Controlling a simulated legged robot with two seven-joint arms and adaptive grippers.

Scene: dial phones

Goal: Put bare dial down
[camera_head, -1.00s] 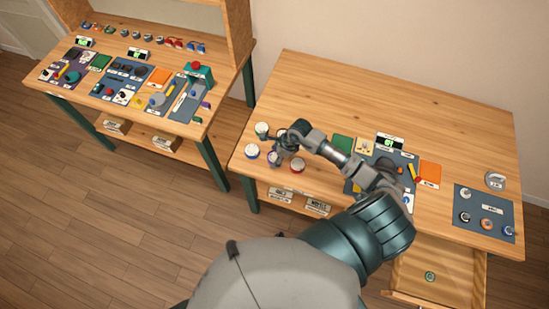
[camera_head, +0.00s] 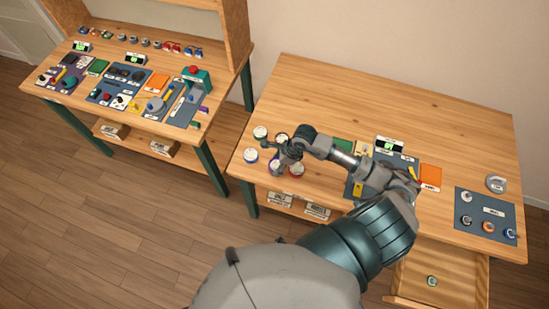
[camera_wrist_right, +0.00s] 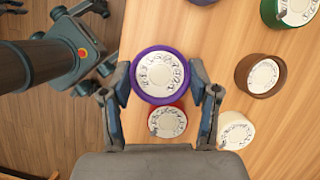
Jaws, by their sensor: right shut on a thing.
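My right gripper (camera_head: 283,160) is over the left end of the right-hand table. In the right wrist view its two fingers (camera_wrist_right: 162,88) are shut on a purple-rimmed dial (camera_wrist_right: 160,73) with a white numbered face. The purple dial also shows in the head view (camera_head: 275,167), by the front edge of the table. It looks larger than its neighbours in the wrist view; I cannot tell whether it touches the tabletop. A red-rimmed dial (camera_wrist_right: 167,121) lies just beside it.
A blue mat (camera_head: 478,215) with several dials lies at the right. The back of the table is clear. A drawer (camera_head: 441,270) stands open.

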